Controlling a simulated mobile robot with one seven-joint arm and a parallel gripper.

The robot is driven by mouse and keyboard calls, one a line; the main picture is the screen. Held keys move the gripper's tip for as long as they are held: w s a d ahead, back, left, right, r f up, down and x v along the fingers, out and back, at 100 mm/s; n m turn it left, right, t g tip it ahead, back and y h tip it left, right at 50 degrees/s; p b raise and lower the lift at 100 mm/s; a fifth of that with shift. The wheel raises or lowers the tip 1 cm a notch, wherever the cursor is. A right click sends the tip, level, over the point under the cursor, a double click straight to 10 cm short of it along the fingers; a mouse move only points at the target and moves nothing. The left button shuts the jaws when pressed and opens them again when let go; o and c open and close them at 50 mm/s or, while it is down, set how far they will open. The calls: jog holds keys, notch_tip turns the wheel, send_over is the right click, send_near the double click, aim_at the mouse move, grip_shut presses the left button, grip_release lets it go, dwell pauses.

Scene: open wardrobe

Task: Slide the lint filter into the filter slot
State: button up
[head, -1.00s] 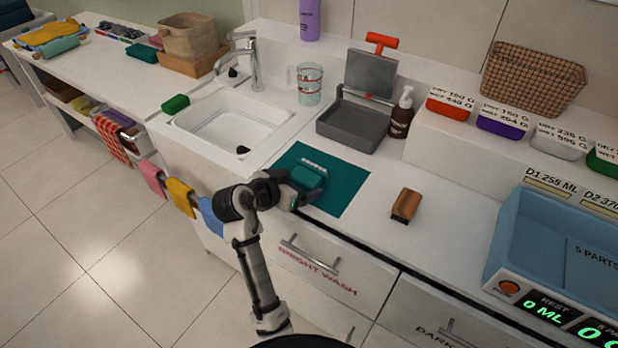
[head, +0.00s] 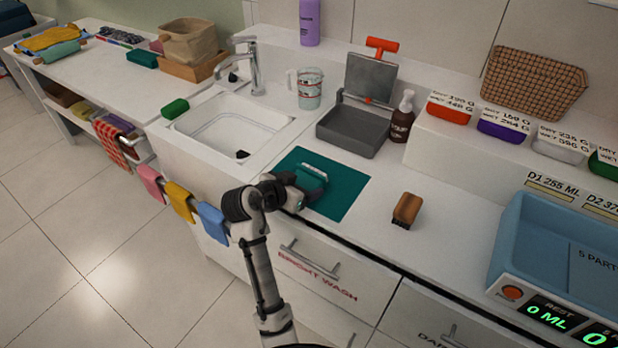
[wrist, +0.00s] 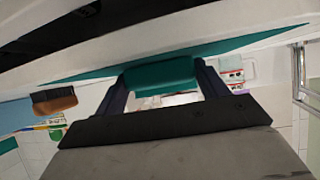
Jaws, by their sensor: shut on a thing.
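A small teal piece (head: 311,180) with a pale strip along its top, which I take for the lint filter, is over the dark teal mat (head: 346,199) on the counter. My gripper (head: 299,190) reaches it from the front left. In the wrist view the teal piece (wrist: 160,76) sits between the two fingers of my gripper (wrist: 157,84), which are shut on it. Whether it touches the mat is unclear. A grey open box (head: 350,133) with a raised lid and orange handle stands behind the mat. I cannot make out which thing has the filter slot.
A brown-handled brush (head: 407,209) lies right of the mat. The white sink (head: 187,153) is to the left. A soap bottle (head: 402,118) stands beside the grey box. A blue tub (head: 545,250) with displays is at the right. Drawers and hanging cloths line the counter front.

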jog(key=shift+r+p, duration=2.5)
jog(key=shift+r, duration=1.05)
jog(key=shift+f, duration=0.1)
